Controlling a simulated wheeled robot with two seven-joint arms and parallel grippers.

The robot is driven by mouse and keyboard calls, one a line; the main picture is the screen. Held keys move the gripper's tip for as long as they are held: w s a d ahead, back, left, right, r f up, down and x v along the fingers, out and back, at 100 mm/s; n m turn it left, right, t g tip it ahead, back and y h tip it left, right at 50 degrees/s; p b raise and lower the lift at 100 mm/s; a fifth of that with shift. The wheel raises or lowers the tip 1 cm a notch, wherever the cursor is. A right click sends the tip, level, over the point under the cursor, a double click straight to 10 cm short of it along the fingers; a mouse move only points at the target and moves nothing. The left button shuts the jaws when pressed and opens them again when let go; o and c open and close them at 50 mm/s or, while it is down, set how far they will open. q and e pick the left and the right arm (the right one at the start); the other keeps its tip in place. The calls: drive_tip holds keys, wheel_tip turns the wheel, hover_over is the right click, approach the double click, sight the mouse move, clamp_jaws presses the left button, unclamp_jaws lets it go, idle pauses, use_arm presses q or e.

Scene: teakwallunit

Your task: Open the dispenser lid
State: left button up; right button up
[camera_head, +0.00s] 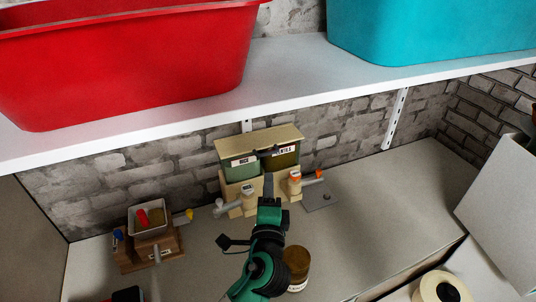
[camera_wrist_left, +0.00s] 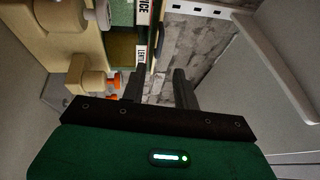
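The dispenser (camera_head: 236,185) is a beige stand with two green bins labelled rice and lentils, against the brick wall. Its flat beige lid (camera_head: 258,137) lies over the bins and looks closed. My left gripper (camera_head: 268,168) is in front of the dispenser, its fingers reaching toward the lid's front edge near the middle. In the left wrist view the two dark fingers (camera_wrist_left: 158,87) stand apart with nothing gripped. The dispenser's labelled front (camera_wrist_left: 142,40) shows beside and beyond the left finger there. Whether a finger touches the lid cannot be told. My right gripper is not in view.
A white shelf (camera_head: 290,80) with a red tub (camera_head: 130,60) and a teal tub (camera_head: 440,30) hangs above. A smaller wooden dispenser (camera_head: 150,245) stands left. A brown-lidded jar (camera_head: 297,265) is beside my left arm. The counter to the right (camera_head: 390,200) is clear.

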sight(268, 154)
use_arm(q)
drive_tip(key=w+p, duration=0.1)
drive_tip(key=w, duration=0.1)
drive_tip(key=w+r+p, duration=0.1)
drive_tip(key=w, duration=0.5)
drive_tip(key=shift+w+r+p, duration=0.15)
drive_tip(key=shift+r+p, duration=0.05)
drive_tip(key=shift+p, duration=0.2)
drive_tip(key=shift+w, duration=0.65)
drive_tip(key=shift+c, duration=0.4)
clamp_jaws()
